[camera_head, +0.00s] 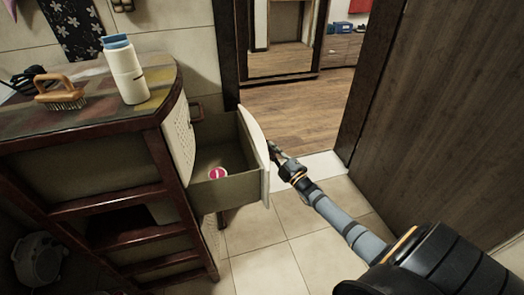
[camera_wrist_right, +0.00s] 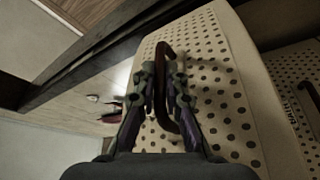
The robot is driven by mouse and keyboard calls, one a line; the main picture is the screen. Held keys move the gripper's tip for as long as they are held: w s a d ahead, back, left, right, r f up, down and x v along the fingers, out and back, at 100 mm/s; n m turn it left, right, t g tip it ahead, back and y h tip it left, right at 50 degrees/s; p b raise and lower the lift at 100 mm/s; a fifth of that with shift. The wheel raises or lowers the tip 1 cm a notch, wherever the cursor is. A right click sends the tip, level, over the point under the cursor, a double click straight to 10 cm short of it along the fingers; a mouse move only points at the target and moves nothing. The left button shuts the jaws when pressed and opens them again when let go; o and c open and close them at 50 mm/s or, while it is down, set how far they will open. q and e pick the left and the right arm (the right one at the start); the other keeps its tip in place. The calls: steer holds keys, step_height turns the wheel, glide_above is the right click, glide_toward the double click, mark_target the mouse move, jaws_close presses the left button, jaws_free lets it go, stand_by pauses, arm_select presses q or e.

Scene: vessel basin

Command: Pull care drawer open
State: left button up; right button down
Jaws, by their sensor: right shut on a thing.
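The care drawer (camera_head: 222,168) is pulled well out of the dark wooden cabinet in the head view, its inside visible. A small round pink and white item (camera_head: 217,173) lies on its floor. The drawer's white dotted front shows in the right wrist view (camera_wrist_right: 215,85). My right gripper (camera_head: 273,150) is at the outer face of that front. In the right wrist view its fingers (camera_wrist_right: 163,92) are shut around the dark curved handle (camera_wrist_right: 165,50). My left gripper is not in view.
The cabinet top (camera_head: 95,100) holds a white bottle with a blue cap (camera_head: 124,70) and a wooden brush (camera_head: 59,97). A brown wooden door (camera_head: 440,110) stands at the right. Tiled floor (camera_head: 265,265) is clear below the drawer. A doorway opens behind.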

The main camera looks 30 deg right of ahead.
steer(key=shift+s+d+f, duration=0.1)
steer(key=shift+s+d, duration=0.05)
steer(key=shift+d, duration=0.15)
steer(key=c, duration=1.4)
jaws_free()
steer(key=v, duration=1.2)
